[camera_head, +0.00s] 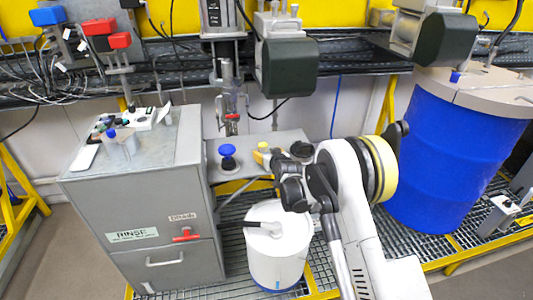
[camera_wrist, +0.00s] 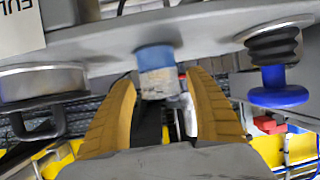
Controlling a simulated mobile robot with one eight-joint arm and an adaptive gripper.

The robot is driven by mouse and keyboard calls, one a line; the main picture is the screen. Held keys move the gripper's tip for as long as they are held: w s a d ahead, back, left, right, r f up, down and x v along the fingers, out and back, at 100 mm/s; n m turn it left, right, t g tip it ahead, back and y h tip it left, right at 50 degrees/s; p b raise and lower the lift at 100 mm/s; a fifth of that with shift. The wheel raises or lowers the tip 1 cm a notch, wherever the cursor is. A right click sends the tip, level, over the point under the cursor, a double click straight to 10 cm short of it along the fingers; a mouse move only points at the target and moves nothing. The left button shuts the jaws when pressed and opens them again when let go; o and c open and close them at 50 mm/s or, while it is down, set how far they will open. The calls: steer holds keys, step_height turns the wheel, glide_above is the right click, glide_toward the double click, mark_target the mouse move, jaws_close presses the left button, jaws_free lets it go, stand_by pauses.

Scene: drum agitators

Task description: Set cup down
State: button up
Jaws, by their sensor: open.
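In the wrist view, which looks upside down, a small cup (camera_wrist: 157,72) stands against the grey shelf (camera_wrist: 215,32). It is blue where it meets the shelf and pale greyish at its other end. My gripper (camera_wrist: 161,88) is open, with one yellow finger on each side of the cup and a visible gap to each. In the head view my gripper (camera_head: 262,155) is over the grey shelf (camera_head: 262,142) between the cabinet and the blue drum. I cannot make out the cup there.
A blue knob (camera_head: 228,150) on a black bellows stands left of my gripper, and a dark round fitting (camera_head: 302,150) stands right. The grey cabinet (camera_head: 160,205) holds several small cups (camera_head: 122,142). A white drum (camera_head: 278,255) and a blue drum (camera_head: 450,155) stand nearby.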

steer(key=s+d+r+m+g+h+p, duration=0.1)
steer(key=s+d+r, duration=0.7)
steer(key=s+r, duration=0.4)
steer(key=s+d+r+m+g+h+p, duration=0.1)
steer(key=s+d+r, duration=0.8)
steer(key=s, duration=0.5)
steer(key=s+d+m+g+h, duration=0.1)
steer(key=s+d, duration=0.3)
steer(key=s, duration=0.8)
steer(key=s+d+m+g+h, duration=0.1)
steer(key=s+d, duration=0.3)
steer(key=s, duration=0.9)
steer(key=shift+f+g+h, duration=0.25)
steer(key=shift+g+h, duration=0.15)
steer(key=shift+g, duration=0.4)
